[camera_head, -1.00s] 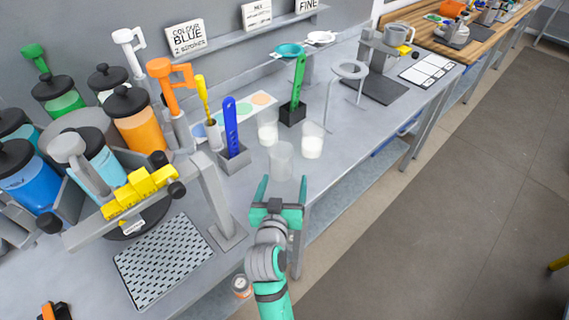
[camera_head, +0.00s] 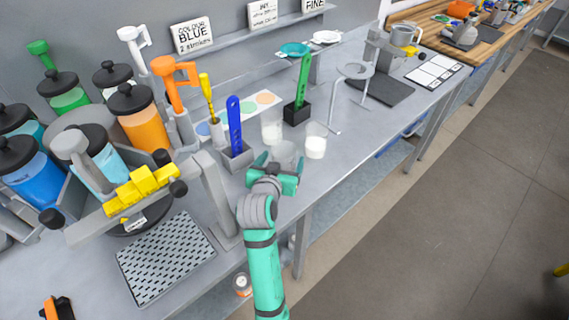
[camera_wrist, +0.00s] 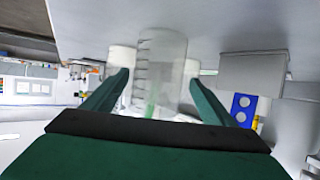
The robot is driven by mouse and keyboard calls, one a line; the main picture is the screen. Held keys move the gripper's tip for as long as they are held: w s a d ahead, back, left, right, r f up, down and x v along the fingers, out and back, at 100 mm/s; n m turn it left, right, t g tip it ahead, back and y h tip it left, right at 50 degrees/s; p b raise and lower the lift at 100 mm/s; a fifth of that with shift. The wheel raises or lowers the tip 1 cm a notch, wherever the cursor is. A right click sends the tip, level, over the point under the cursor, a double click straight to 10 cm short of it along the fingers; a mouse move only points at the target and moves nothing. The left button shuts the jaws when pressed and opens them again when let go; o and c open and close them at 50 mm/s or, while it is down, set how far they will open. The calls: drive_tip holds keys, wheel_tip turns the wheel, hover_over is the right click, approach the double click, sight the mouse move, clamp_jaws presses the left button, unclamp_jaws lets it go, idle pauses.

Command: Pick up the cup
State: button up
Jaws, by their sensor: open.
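A clear, see-through cup (camera_head: 286,152) stands on the grey bench near its front edge, partly hidden by my gripper. In the wrist view the clear cup (camera_wrist: 162,62) shows side markings and sits between my two fingers. My gripper (camera_head: 281,160) is open around the cup, with one finger on each side. In the wrist view my gripper (camera_wrist: 158,78) shows gaps beside the cup, and I cannot tell whether either finger touches it. Two similar cups with white contents stand close behind, a left one (camera_head: 272,132) and a right one (camera_head: 316,141).
A blue spatula (camera_head: 234,125) in a grey holder stands left of the cup. A green spatula (camera_head: 302,82) in a black holder (camera_head: 297,112) is behind. A ring stand (camera_head: 353,71) is to the right.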

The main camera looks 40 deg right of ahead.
sight(287, 155)
drive_tip(key=shift+x, duration=2.7)
drive_tip(key=shift+s+f, duration=0.15)
drive_tip(key=c, duration=1.1)
